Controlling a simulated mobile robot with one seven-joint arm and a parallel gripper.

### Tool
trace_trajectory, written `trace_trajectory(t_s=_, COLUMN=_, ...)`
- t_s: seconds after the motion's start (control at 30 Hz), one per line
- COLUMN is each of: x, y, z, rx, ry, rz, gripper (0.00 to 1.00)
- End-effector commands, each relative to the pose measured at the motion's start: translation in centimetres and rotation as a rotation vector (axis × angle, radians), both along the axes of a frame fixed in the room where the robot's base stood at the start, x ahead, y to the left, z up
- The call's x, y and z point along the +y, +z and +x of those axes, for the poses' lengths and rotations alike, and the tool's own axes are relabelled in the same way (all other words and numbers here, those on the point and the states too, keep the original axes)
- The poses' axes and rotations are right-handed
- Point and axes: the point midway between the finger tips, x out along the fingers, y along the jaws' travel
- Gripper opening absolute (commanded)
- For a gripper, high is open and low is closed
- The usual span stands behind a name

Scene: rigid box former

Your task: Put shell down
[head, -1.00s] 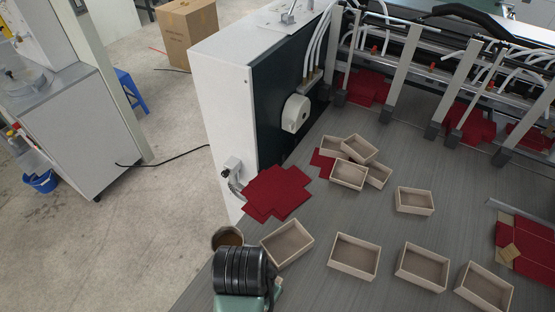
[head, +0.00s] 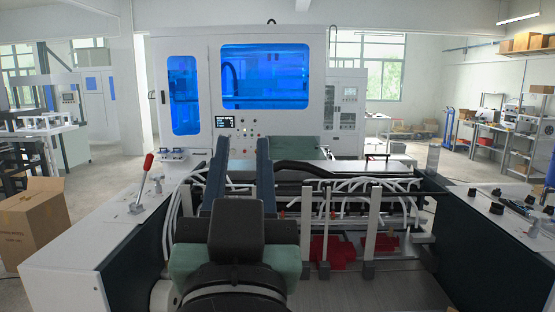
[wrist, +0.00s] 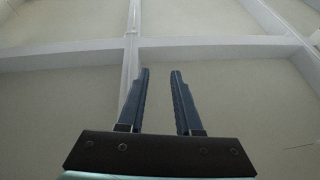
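My gripper (head: 242,150) is raised in front of the machine in the head view, its two dark blue fingers apart with nothing between them. The wrist view also shows my gripper (wrist: 160,76) open and empty, facing the pale ceiling. No shell shows in either view now. Most of the grey table (head: 395,293) is out of view or hidden behind my arm.
Red sheets (head: 333,251) lie under the machine's uprights (head: 371,230) and white hoses. A white side panel with a red-handled lever (head: 147,172) stands at left, a dark-sided one (head: 490,235) at right. A cardboard box (head: 33,222) stands far left.

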Motion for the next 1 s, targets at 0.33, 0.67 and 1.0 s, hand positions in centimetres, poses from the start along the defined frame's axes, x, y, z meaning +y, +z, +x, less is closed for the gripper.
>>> trace_trajectory(t_s=0.33, x=-3.4, y=9.7, z=-7.4, rx=-0.378, ry=-0.118, rz=-0.057, gripper=0.34)
trace_trajectory(t_s=0.67, x=-3.3, y=8.9, z=-7.3, rx=-0.373, ry=-0.115, rz=-0.056, gripper=0.34)
trace_trajectory(t_s=1.0, x=-3.2, y=3.2, z=-7.2, rx=-0.372, ry=-0.105, rz=-0.052, gripper=0.34)
